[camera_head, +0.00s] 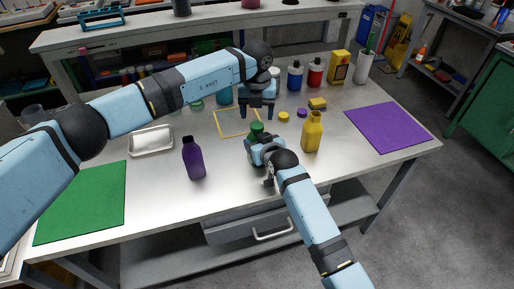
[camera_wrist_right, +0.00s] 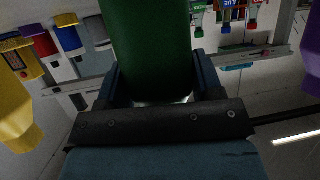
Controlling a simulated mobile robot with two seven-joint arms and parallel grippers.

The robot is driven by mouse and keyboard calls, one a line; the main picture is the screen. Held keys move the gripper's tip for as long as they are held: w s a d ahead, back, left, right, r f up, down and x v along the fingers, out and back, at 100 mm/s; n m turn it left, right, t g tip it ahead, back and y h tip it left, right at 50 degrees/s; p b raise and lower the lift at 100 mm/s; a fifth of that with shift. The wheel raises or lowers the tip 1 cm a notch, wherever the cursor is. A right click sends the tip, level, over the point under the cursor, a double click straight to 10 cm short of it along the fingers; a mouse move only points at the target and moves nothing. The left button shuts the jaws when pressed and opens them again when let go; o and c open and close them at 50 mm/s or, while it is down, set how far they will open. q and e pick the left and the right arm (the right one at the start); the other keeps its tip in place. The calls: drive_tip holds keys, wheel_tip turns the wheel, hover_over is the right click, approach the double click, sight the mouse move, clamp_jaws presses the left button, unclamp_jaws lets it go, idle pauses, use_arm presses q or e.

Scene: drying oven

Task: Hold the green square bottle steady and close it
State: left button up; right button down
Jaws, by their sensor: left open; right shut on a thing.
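The green square bottle (camera_head: 257,128) stands near the middle of the table, mostly hidden by my right gripper (camera_head: 258,146). In the right wrist view, the green bottle (camera_wrist_right: 150,45) fills the upper middle, between the fingers of my right gripper (camera_wrist_right: 160,85), which is shut on it. My left gripper (camera_head: 257,113) is open and empty, pointing down just above and behind the bottle's top. A small green round thing (camera_head: 197,105), perhaps a cap, lies to the left, partly under my left arm. I cannot tell whether the bottle's mouth is covered.
A purple bottle (camera_head: 193,158) stands left and a yellow bottle (camera_head: 312,131) right of my right gripper. A yellow cap (camera_head: 284,115) and purple cap (camera_head: 302,113) lie behind. A yellow square outline (camera_head: 220,129), metal tray (camera_head: 151,141), green mat (camera_head: 82,205) and purple mat (camera_head: 388,129) are on the table.

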sight(257, 125)
use_arm(q)
drive_tip(key=shift+c, duration=0.3)
drive_tip(key=shift+r, duration=1.75)
drive_tip(key=shift+f, duration=0.1)
drive_tip(key=shift+f, duration=3.95)
drive_tip(key=c, duration=1)
drive_tip(key=o, duration=1.1)
drive_tip(key=shift+c, duration=0.2)
